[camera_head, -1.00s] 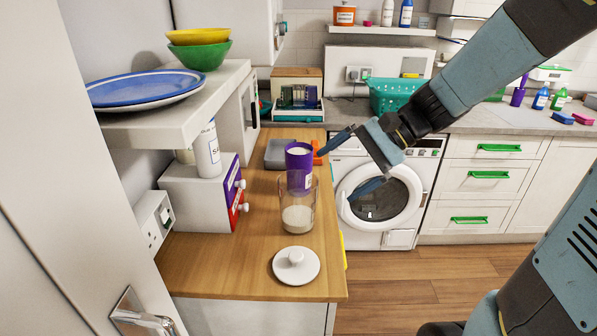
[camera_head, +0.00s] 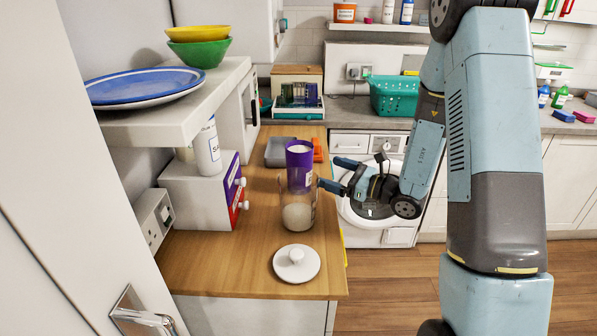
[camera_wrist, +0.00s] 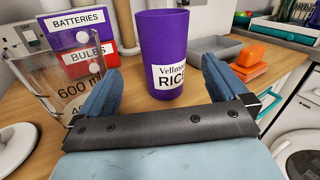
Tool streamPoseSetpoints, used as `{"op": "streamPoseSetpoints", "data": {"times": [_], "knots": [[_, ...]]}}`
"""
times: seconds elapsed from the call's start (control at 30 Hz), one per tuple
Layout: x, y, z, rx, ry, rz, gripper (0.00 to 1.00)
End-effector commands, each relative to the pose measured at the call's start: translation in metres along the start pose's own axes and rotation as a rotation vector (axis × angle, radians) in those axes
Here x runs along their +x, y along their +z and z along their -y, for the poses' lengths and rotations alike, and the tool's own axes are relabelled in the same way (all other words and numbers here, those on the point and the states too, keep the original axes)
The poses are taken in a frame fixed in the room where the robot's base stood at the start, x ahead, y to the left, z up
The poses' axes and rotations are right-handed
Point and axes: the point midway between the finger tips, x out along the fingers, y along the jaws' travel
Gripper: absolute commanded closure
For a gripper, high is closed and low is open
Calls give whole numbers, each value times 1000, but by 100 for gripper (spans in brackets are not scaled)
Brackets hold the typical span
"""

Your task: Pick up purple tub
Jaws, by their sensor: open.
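In the wrist view the tub (camera_wrist: 167,50) is ahead between my finger lines, with a white label reading RICE. My gripper (camera_head: 330,174) is open and empty, to the right of the tub and apart from it, fingers pointing left. The clear measuring jug (camera_head: 297,212) with pale contents stands in front of the tub. In the wrist view the jug (camera_wrist: 62,85) is close by my left finger.
A white lid (camera_head: 296,263) lies nearer on the counter (camera_head: 225,262). A grey tray (camera_head: 280,152) and an orange item (camera_head: 317,150) sit behind the tub. A drawer box (camera_head: 190,190) stands left, under a shelf (camera_head: 190,125). A washer is at right.

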Motion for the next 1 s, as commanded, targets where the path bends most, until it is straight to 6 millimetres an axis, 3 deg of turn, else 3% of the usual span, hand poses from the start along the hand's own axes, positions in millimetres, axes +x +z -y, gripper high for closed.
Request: {"op": "streamPoseSetpoints", "data": {"times": [0.1, 0.33, 0.7, 1.0], "knots": [[-9, -24, -6, 58, -39, -21, 0], [-12, -41, -9, 95, -73, -37, 0], [46, -43, -3, 93, -75, -37, 0], [67, -44, 0, 95, -79, -37, 0]]}}
